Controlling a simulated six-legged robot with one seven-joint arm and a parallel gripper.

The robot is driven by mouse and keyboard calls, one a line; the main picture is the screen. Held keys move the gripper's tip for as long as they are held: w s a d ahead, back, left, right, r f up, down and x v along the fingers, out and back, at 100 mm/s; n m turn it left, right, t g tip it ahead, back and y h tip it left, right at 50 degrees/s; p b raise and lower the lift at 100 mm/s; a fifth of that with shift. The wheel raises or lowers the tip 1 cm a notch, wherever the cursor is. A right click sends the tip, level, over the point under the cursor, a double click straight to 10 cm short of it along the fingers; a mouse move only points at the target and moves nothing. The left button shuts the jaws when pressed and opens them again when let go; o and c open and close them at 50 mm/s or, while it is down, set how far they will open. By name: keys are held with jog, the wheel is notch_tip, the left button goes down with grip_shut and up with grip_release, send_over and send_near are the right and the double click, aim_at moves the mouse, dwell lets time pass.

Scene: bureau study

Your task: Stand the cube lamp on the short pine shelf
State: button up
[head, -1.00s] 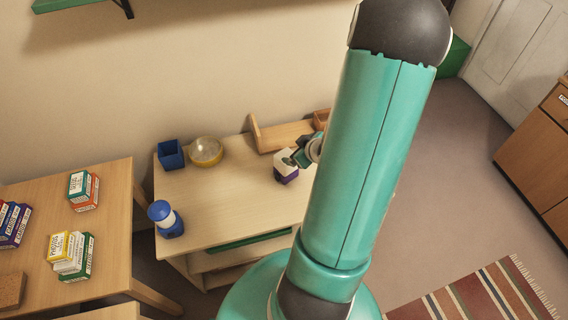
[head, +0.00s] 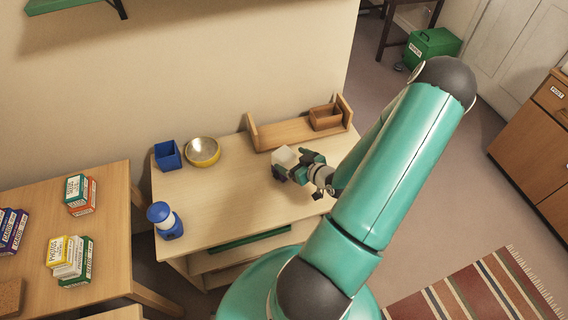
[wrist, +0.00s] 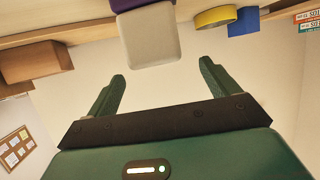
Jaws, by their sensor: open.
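The cube lamp, a white cube (head: 285,158) on a dark purple base, stands upright on the pale wooden table. In the wrist view, which is upside down, the cube lamp (wrist: 151,42) hangs from the top edge. My gripper (head: 300,166) is open at the lamp's right side in the head view. In the wrist view my gripper (wrist: 163,80) shows its fingers apart, with the lamp ahead of the tips and nothing held. The short pine shelf (head: 283,132), with upright ends, sits at the table's back against the wall, behind the lamp.
A small brown wooden box (head: 325,117) occupies the shelf's right end; the left and middle are bare. The front-middle tabletop (head: 228,205) is clear.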

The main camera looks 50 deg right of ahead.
aim_at(283, 153)
jog(key=x, duration=0.7)
jog(key=shift+w+d+f, duration=0.1)
jog(key=shift+d, duration=0.1)
jog(key=c, duration=1.3)
jog(key=shift+w, duration=0.1)
